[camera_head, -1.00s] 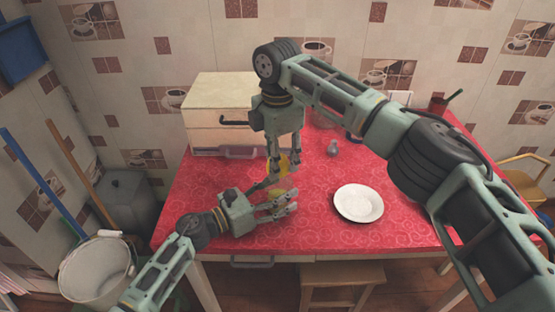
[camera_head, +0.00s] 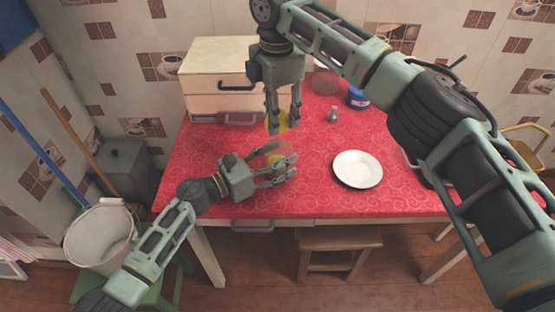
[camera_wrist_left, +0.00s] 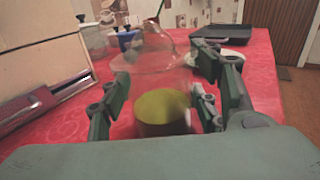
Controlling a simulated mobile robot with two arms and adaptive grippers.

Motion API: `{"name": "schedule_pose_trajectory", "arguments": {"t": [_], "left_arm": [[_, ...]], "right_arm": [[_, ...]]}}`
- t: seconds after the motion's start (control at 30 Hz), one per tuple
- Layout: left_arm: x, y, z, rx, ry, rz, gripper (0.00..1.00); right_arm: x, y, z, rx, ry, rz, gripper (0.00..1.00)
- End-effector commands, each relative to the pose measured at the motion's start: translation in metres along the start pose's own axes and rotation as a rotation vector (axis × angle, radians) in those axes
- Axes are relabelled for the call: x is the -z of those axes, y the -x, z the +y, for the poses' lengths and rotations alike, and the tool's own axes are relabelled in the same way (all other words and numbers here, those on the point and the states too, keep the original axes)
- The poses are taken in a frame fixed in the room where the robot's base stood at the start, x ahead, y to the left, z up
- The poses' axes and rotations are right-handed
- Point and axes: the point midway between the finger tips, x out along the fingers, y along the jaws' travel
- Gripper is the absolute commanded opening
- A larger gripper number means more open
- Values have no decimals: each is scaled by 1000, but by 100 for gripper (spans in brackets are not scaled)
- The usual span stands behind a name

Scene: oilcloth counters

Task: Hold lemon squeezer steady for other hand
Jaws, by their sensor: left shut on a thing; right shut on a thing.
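My left gripper (camera_head: 288,172) is shut around the lemon squeezer (camera_head: 273,149) above the front of the red table. In the left wrist view the squeezer looks like a see-through, reddish body over a yellow round part (camera_wrist_left: 162,112), between the fingers of my left gripper (camera_wrist_left: 166,85). It looks roughly upright; the fingers hide part of it. My right gripper (camera_head: 283,110) points down, shut on a yellow piece (camera_head: 281,124), perhaps a lemon half. It is above and behind the squeezer, apart from it.
A white plate (camera_head: 357,169) lies right of my left gripper. A cream drawer box (camera_head: 212,60) stands at the back left. A small grey object (camera_head: 332,114) and a blue jar (camera_head: 357,97) stand behind. The red tabletop (camera_head: 215,150) is clear at left.

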Motion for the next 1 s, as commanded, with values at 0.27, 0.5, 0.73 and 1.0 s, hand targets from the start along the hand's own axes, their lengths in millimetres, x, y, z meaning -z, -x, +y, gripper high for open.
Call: {"name": "schedule_pose_trajectory", "arguments": {"t": [0.27, 0.5, 0.73, 1.0], "left_arm": [[2, 0, -1, 1, 2, 2, 78], [1, 0, 0, 0, 1, 1, 79], [2, 13, 1, -2, 0, 3, 79], [2, 68, 0, 0, 0, 5, 79]], "right_arm": [[0, 0, 0, 0, 0, 0, 19], [0, 0, 0, 0, 0, 0, 19], [0, 0, 0, 0, 0, 0, 19], [0, 0, 0, 0, 0, 0, 19]]}}
